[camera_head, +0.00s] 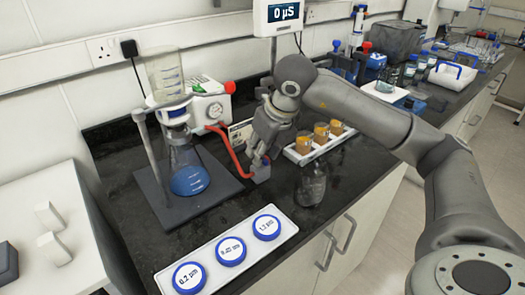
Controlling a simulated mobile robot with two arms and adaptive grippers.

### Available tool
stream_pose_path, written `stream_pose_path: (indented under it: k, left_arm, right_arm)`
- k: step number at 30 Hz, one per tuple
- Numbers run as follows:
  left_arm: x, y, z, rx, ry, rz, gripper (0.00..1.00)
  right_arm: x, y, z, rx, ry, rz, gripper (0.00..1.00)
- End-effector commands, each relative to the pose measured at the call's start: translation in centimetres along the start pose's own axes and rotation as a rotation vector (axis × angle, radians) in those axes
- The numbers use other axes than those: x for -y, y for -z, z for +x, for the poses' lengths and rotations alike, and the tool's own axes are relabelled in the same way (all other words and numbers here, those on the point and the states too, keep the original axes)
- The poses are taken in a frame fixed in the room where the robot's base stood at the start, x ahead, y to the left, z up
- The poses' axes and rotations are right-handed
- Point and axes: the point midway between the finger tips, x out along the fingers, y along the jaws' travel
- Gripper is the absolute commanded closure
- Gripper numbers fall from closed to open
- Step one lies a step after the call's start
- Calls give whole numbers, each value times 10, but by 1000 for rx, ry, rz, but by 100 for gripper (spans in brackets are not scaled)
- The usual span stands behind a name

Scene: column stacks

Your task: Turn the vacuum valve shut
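My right arm comes in from the right, and its gripper (261,160) points down at a small grey block (261,175) on the black bench. A red hose (233,153) runs to this block, which appears to be the vacuum valve. The fingertips are at the top of the block; the gripper covers any handle, and I cannot tell whether the fingers are closed on it. A white vacuum pump (211,104) with a round gauge and a red knob (230,87) stands behind and to the left. My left gripper is not in view.
A filter flask (188,170) with blue liquid stands on a dark stand base at the left. A white tray (205,258) holds three blue-rimmed discs in front. A glass jar (311,185) and a rack of amber-filled cups (321,133) stand right of the gripper. A display reads 0 µS.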

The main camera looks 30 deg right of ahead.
Motion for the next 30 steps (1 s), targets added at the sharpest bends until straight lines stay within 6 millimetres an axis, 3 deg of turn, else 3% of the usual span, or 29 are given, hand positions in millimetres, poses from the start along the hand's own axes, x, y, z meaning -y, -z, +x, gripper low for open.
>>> stream_pose_path:
  k: [9, 15, 21, 30]
  left_arm:
    - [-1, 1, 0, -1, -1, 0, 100]
    - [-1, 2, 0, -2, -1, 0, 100]
    - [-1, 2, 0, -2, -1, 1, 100]
    - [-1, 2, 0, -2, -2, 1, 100]
  right_arm:
    - [0, -1, -66, 7, -1, -1, 68]
    - [0, -1, -98, 5, -1, 0, 68]
    - [0, 0, -110, 2, 0, 1, 68]
    - [0, 0, -111, 1, 0, 1, 68]
